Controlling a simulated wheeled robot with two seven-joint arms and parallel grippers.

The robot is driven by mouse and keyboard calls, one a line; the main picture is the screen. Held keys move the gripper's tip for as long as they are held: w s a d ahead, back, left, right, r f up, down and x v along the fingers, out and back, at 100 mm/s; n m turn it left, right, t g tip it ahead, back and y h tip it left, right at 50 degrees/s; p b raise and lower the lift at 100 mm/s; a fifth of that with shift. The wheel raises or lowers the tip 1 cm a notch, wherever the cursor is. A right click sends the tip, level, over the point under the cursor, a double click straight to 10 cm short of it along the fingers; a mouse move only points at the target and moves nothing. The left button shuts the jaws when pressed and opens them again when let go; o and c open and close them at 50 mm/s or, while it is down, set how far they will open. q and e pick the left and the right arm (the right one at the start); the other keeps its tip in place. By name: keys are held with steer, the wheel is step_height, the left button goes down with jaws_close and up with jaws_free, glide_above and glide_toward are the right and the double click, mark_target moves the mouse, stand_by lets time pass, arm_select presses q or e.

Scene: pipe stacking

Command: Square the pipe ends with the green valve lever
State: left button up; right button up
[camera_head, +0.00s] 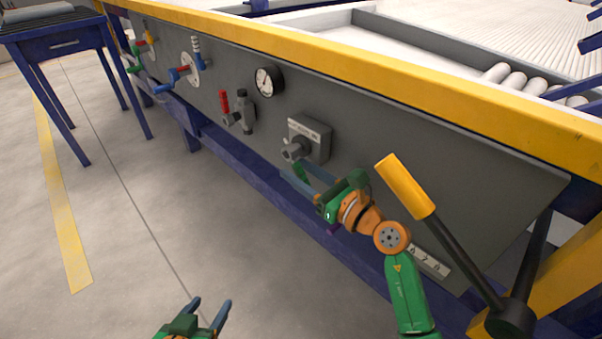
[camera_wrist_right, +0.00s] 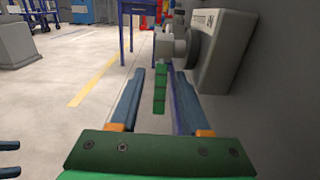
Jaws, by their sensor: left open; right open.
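A green lever (camera_wrist_right: 160,88) hangs down from a grey knob (camera_wrist_right: 164,46) in the right wrist view. It shows between the fingers of my right gripper (camera_wrist_right: 170,73), which is open; I cannot tell whether they touch it. In the head view, the right gripper (camera_head: 290,168) is just below the grey knob (camera_head: 295,150) on its square box (camera_head: 312,138), and it mostly hides the lever. My left gripper (camera_head: 211,304) is open and empty over the floor at the bottom. The pipe ends (camera_head: 497,72) show at the upper right, on the table.
The grey panel also carries a gauge (camera_head: 265,81), a red-handled valve (camera_head: 224,102), and red and blue handles (camera_head: 180,73) farther left. A black lever with a yellow grip (camera_head: 404,186) stands at right. A blue side table (camera_head: 60,45) is at upper left.

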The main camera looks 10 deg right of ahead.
jaws_close()
stand_by(1.4)
